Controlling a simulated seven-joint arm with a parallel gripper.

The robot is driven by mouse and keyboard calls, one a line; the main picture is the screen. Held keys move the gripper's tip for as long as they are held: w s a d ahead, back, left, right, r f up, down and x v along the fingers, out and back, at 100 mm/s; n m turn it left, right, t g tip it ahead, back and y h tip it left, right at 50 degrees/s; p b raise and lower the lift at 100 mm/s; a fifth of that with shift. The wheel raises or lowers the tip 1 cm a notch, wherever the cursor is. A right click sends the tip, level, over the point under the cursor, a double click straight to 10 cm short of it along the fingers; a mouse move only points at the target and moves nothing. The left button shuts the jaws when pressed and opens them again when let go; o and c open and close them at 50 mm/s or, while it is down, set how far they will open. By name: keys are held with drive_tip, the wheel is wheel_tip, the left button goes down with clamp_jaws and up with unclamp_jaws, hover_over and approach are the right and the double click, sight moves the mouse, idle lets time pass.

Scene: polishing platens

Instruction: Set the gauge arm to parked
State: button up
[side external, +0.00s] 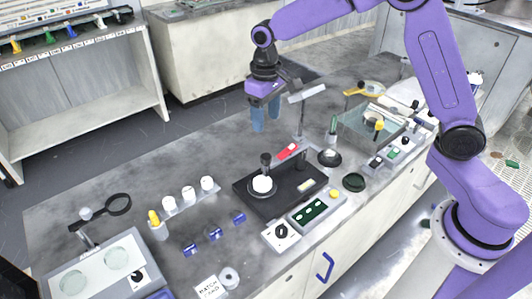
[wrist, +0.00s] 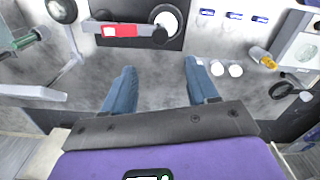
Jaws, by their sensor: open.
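A black polishing platen base (side external: 250,201) stands on the grey bench, with a white round piece (side external: 264,186) on it. A bar with a red sleeve, which looks like the gauge arm (side external: 288,151), lies along the base's back edge; its dark end reaches a black knob or post (side external: 265,160) beside the white piece. In the wrist view the red-sleeved bar (wrist: 122,30) is at upper left, next to the white piece (wrist: 167,20). My gripper (side external: 263,124) is open and empty, above the bench behind the base. Its blue fingers (wrist: 160,72) are apart from the bar.
A control panel (side external: 305,213) with a dial and yellow button fronts the base. A lamp on a post (side external: 302,112) stands close to my gripper's right. White jars (side external: 188,194), blue clips (side external: 214,233) and a magnifier (side external: 118,204) are left. A glass tray (side external: 352,132) is right.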

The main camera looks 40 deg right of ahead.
sight(266, 156)
wheel_tip(266, 156, down, 13)
drive_tip(key=shift+r, duration=0.1)
idle(0.3)
clamp_jaws()
